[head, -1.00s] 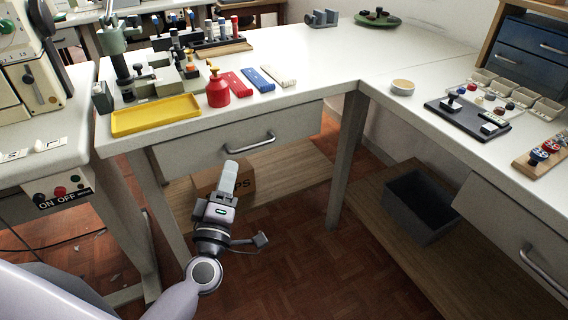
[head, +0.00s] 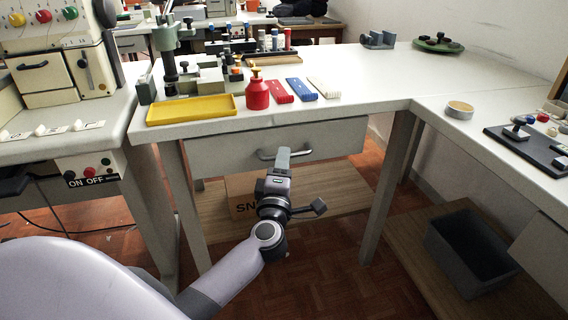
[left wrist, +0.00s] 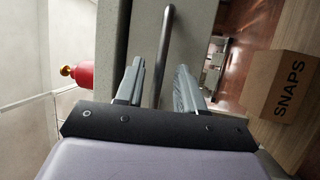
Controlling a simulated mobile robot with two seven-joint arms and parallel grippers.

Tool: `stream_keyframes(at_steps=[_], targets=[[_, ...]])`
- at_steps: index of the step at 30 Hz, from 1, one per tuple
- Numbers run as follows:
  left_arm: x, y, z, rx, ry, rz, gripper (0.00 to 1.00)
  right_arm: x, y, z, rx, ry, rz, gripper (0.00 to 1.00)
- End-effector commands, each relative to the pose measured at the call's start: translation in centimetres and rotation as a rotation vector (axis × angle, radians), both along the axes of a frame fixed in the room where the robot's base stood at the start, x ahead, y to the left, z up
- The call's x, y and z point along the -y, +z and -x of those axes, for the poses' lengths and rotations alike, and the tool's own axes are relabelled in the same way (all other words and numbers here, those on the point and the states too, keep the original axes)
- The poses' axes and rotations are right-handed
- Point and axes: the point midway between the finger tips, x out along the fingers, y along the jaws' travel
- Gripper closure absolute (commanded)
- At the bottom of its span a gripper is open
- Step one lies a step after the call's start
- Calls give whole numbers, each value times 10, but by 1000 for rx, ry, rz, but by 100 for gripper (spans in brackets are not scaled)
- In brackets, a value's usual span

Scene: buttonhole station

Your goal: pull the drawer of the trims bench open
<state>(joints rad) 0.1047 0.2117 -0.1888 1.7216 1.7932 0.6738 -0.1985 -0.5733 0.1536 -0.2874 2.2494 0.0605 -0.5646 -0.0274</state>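The drawer (head: 225,157) is a pale grey front under the white bench top and looks closed. Its metal bar handle (head: 304,151) is partly hidden behind my left gripper (head: 283,155) in the head view. In the left wrist view the handle (left wrist: 167,35) runs lengthwise between the two fingers of my left gripper (left wrist: 160,66). The fingers are apart, one on each side of the bar; I cannot tell whether either touches it. My right gripper is not in view.
A yellow tray (head: 190,109), a red bottle (head: 257,95) and coloured strips (head: 303,89) lie on the bench above. A SNAPS box (head: 241,198) sits on the low shelf under the drawer. A dark bin (head: 474,254) stands at right. Bench legs flank the drawer.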

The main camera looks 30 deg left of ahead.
Motion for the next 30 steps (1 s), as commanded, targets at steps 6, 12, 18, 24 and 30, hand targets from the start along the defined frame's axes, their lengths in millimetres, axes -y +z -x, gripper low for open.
stream_keyframes(at_steps=[6, 12, 18, 24, 30], targets=[[-5, 2, -9, 1, -1, -1, 62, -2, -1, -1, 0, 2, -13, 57], [-5, 2, -9, 0, -1, 0, 62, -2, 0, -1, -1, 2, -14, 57], [-5, 2, -9, 0, -1, 0, 100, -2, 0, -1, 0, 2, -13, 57], [-5, 2, -9, 0, -1, 0, 100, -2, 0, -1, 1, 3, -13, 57], [-4, 3, -9, -1, -2, 0, 100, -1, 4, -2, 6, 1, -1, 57]])
